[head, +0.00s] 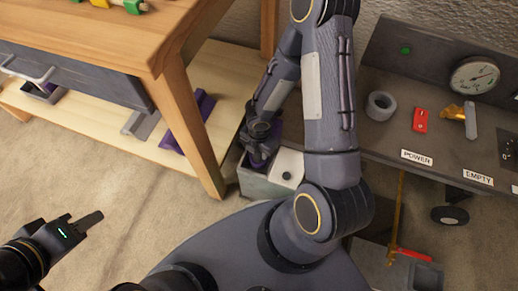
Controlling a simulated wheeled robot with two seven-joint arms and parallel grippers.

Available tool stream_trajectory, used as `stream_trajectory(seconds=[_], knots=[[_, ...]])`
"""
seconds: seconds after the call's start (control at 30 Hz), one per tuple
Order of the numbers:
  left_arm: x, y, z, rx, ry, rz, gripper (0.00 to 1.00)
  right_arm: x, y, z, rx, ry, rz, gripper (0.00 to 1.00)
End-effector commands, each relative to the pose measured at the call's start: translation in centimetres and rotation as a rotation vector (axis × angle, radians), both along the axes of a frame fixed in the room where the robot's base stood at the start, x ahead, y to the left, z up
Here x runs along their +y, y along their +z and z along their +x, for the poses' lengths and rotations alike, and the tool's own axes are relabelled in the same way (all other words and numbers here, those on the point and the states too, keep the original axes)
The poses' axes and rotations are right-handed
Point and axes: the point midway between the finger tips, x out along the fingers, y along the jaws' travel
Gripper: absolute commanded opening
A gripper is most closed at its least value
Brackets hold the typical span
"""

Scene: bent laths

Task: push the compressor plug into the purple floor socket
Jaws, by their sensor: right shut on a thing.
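My right gripper (259,146) reaches down at the light grey floor box (255,184), beside the leg of the wooden bench. It is shut on a dark thing low between its fingers, which I take for the compressor plug; the fingers hide most of it. I cannot tell whether plug and socket touch.
The wooden bench (185,110) stands close on the left, with purple and grey laths (186,142) on its lower shelf. A grey panel with a gauge (474,75), a red switch (420,119) and POWER label (417,158) stands right. Floor at lower left is clear.

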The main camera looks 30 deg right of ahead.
Motion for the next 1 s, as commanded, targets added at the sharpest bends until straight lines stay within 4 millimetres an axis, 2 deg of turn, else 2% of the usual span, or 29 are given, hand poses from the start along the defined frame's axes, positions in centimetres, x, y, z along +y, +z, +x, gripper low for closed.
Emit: stream_trajectory(seconds=[0.37,0.4,0.57,0.77,0.93,1.0], knots=[[0.0,-0.27,0.0,0.0,0.0,0.0,0.36,0.0,-0.26,0.01,0.0,0.0,0.0,0.07],[0.0,-0.27,0.0,0.0,0.0,0.0,0.36,0.0,-0.26,0.01,0.0,0.0,0.0,0.37],[0.0,-0.27,0.0,0.0,0.0,0.0,0.36,0.0,-0.26,0.01,0.0,0.0,0.0,0.58],[0.0,-0.26,0.0,0.0,0.0,0.0,0.36,0.0,-0.25,0.0,0.0,0.0,0.0,0.58],[0.0,-0.27,0.0,0.0,0.0,0.0,0.36,0.0,-0.26,0.0,0.0,0.0,0.0,0.8],[0.0,-0.26,0.0,0.0,0.0,0.0,0.36,0.0,-0.25,0.0,0.0,0.0,0.0,0.8]])
